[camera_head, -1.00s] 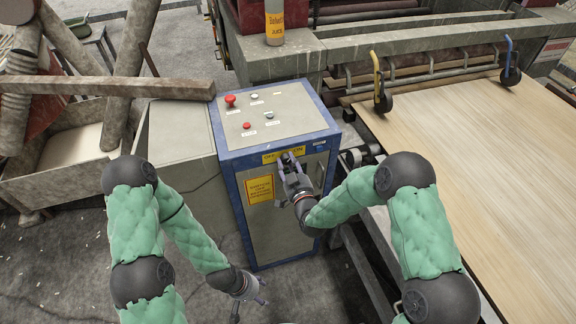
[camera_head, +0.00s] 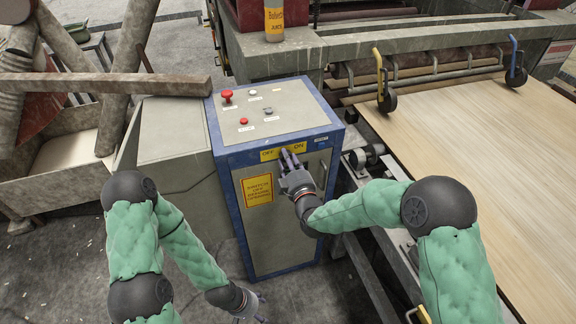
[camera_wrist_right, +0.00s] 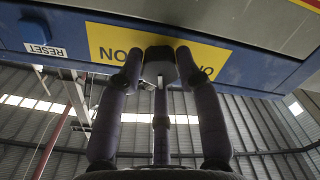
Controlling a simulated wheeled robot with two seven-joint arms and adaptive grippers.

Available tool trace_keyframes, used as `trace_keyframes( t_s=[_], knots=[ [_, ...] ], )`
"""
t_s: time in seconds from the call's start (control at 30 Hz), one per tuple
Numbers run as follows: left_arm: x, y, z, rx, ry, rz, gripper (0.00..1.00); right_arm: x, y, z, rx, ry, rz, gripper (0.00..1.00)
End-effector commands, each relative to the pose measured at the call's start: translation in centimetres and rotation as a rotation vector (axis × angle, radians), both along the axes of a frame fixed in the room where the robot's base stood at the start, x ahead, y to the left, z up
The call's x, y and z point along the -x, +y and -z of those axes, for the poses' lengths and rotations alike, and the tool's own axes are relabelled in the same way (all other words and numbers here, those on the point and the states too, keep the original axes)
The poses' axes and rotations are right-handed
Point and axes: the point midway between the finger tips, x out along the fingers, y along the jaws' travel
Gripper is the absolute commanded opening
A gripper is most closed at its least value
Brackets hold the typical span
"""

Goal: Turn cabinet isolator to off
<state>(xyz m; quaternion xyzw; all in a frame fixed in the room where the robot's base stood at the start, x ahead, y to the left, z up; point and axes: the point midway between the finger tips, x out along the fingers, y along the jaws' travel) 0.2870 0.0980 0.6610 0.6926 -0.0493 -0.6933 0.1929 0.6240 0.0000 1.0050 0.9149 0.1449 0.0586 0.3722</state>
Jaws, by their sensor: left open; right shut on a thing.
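The cabinet (camera_head: 262,225) is grey with a blue frame. The yellow OFF/ON label (camera_head: 269,155) is on its front, below the top edge. My right gripper (camera_head: 288,157) is at that label, between the two words. In the right wrist view the label (camera_wrist_right: 108,42) is upside down, and the fingertips are shut on the dark isolator handle (camera_wrist_right: 159,62) from both sides. The fingers hide part of the label, and the handle's exact angle is hard to tell. My left gripper (camera_head: 256,306) is open and empty, low beside the cabinet's foot.
The cabinet top carries a red mushroom button (camera_head: 227,96) and smaller buttons. A blue RESET button (camera_wrist_right: 36,32) is beside the label. A yellow warning sign (camera_head: 258,190) is below it. The veneer table (camera_head: 480,150) stands to the right, a wooden beam (camera_head: 110,85) at left.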

Motion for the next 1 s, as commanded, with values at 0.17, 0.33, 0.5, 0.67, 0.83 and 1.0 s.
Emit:
trace_keyframes(
  t_s=[0.17, 0.33, 0.5, 0.67, 0.83, 1.0],
  knots=[
    [0.0, 0.0, 1.4, 0.000, 0.000, 0.000, 0.60, -0.1, 0.0, 0.0, 0.155, -0.056, 0.000, 0.03],
    [0.0, 0.0, 2.1, 0.000, 0.000, 0.000, 0.60, 0.0, 0.1, 0.0, 0.287, -0.099, 0.000, 0.03],
    [0.0, 0.0, 2.6, 0.000, 0.000, 0.000, 0.60, 0.0, 0.1, -0.1, 0.394, -0.133, -0.001, 0.03],
    [0.0, 0.0, 3.0, 0.000, 0.000, 0.000, 0.60, 0.0, 0.1, -0.1, 0.464, -0.156, -0.001, 0.03],
    [0.0, 0.0, 3.1, 0.000, 0.000, 0.000, 0.60, 0.0, 0.1, -0.2, 0.506, -0.170, -0.001, 0.03],
    [0.0, 0.0, 3.2, 0.000, 0.000, 0.000, 0.60, 0.0, 0.1, -0.2, 0.523, -0.175, -0.001, 0.03]
  ],
)
